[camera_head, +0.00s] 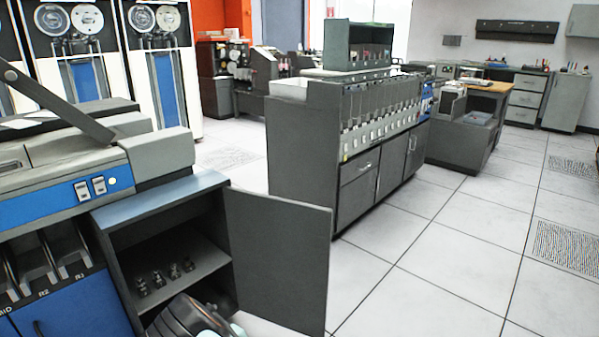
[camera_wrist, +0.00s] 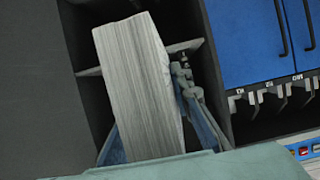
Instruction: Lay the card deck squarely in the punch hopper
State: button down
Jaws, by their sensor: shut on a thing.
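The card deck (camera_wrist: 137,85) is a thick pale stack of cards, tilted in the wrist view. My gripper (camera_wrist: 155,120) is shut on it, with a blue-grey finger on each side. The deck is in front of the open cabinet's dark interior; I cannot tell how far inside it is. In the head view, part of my arm or gripper shows at the bottom edge by the cabinet (camera_head: 150,219), and the deck cannot be made out. The grey and blue card machine (camera_head: 75,200) stands at the left; I cannot identify the punch hopper on it.
The cabinet door (camera_head: 277,262) stands open to the right. A long grey sorter (camera_head: 370,135) stands behind. The tiled floor at right is clear.

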jog(key=shift+s, duration=0.25)
jog(key=w+d+r+m+t+h, duration=0.2)
jog(key=w+d+r, duration=0.3)
jog(key=d+r, duration=0.45)
jog(key=w+d+r+m+t+h, duration=0.15)
jog(key=w+d+r, duration=0.45)
jog(key=r, duration=0.6)
jog(key=s+d+r+m+h, duration=0.25)
jog(key=d+r, duration=0.25)
jog(key=d, duration=0.4)
jog(key=s+d+r+m+h, duration=0.1)
jog(key=s+d+r+h, duration=0.2)
jog(key=d, duration=0.5)
jog(key=s+d+r+m+h, duration=0.1)
jog(key=s+d+r+m, duration=0.1)
jog(key=d+r, duration=0.55)
notch_tip(320, 180, up, 35)
jog(key=d+p, duration=0.1)
jog(key=p, duration=3.6)
jog(key=shift+d+t, duration=0.3)
jog(key=shift+t, duration=0.15)
jog(key=shift+f, duration=0.1)
